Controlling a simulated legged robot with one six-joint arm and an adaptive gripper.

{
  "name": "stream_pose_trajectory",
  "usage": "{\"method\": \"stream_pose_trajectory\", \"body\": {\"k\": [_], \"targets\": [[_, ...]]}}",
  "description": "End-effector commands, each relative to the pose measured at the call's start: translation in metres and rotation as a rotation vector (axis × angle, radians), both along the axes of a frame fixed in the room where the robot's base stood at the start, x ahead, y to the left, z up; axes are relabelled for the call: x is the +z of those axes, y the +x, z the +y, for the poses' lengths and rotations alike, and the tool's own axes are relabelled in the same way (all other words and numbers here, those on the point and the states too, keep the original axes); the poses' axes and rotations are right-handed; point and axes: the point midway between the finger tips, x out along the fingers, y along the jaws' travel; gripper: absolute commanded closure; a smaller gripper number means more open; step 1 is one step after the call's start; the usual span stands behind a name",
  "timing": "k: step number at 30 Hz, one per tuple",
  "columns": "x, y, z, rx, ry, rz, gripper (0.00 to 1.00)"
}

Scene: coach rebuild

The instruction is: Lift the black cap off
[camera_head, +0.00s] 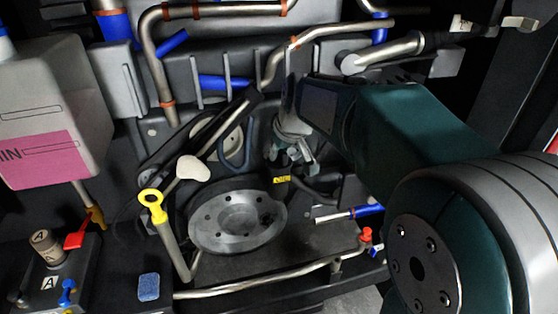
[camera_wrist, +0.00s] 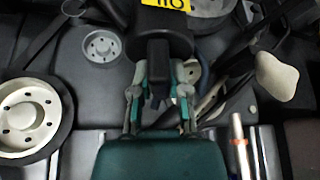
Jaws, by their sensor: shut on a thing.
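The black cap (camera_wrist: 165,38) with a yellow label fills the top middle of the wrist view. The label's lettering is upside down there and reads like "OIL". A black grip tab stands out from the cap toward my gripper (camera_wrist: 160,85). My gripper's two fingers are on either side of this tab, shut on it. In the head view my gripper (camera_head: 291,152) points down near the centre, and the yellow label of the cap (camera_head: 282,180) shows just below it. The cap's underside and what is beneath it are hidden, so I cannot tell whether it is seated.
A large grey pulley (camera_head: 238,221) lies left of the cap in the head view. A yellow-ringed dipstick (camera_head: 152,200) and a pale rounded knob (camera_head: 192,169) stand farther left. A white tank (camera_head: 50,105) is at far left. Metal pipes (camera_head: 220,12) cross the back.

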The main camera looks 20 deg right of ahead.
Motion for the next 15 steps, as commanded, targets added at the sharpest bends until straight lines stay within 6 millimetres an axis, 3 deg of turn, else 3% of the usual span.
{"method": "stream_pose_trajectory", "body": {"k": [15], "targets": [[0.028,0.000,0.000,0.000,-0.001,-0.001,1.00]]}}
